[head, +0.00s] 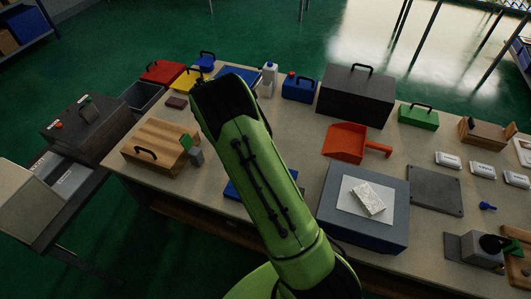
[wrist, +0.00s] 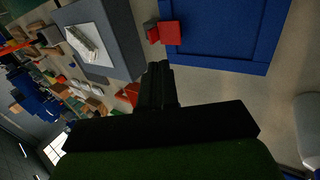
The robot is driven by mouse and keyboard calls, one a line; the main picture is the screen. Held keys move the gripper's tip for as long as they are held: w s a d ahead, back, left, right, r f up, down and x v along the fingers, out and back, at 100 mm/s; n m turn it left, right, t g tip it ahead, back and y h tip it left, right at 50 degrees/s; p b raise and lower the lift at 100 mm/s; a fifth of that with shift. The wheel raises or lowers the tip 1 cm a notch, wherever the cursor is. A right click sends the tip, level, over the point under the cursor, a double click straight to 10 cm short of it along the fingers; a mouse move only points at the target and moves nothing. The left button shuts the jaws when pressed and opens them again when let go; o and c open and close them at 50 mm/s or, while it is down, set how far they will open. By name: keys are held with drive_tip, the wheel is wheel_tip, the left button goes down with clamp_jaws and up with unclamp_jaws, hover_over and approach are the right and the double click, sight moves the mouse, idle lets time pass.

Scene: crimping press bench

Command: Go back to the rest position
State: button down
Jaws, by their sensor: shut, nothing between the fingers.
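My green arm with its dark wrist reaches across the bench (head: 300,150) in the head view. The arm hides its own gripper there. In the wrist view my gripper (wrist: 158,72) has its black fingers together, with nothing between them. The fingers point toward a strip of bare bench, apart from the things around it. A blue tray or panel (wrist: 225,62) lies at upper right of the fingers. A red block (wrist: 169,32) is at its edge, beside a small dark block (wrist: 150,28).
A grey box (head: 335,225) carries a white sheet and a pale block (head: 369,198). A red-orange dustpan (head: 346,142), a dark case (head: 356,95) and a blue toolbox (head: 298,88) stand beyond. A wooden box (head: 155,145) is at left. Green floor surrounds the bench.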

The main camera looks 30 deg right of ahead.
idle(0.3)
drive_tip(key=s+a+r+n+t+y, duration=0.1)
drive_tip(key=s+a+r+n+t, duration=0.2)
drive_tip(key=r, duration=0.5)
drive_tip(key=s+a+r+n+t+y, duration=0.1)
drive_tip(key=s+a+r+n+t, duration=0.1)
drive_tip(key=s+r, duration=0.4)
drive_tip(key=s+a+r+n+t+y, duration=0.1)
drive_tip(key=s+a+r+n+t, duration=0.1)
drive_tip(key=s, duration=0.4)
drive_tip(key=s+a+r+n+t, duration=0.2)
drive_tip(key=s+a+n+t, duration=0.1)
drive_tip(key=s+a, duration=0.2)
drive_tip(key=shift+s+a+r+y, duration=0.25)
drive_tip(key=shift+s+r+y, duration=0.15)
drive_tip(key=shift+s, duration=0.45)
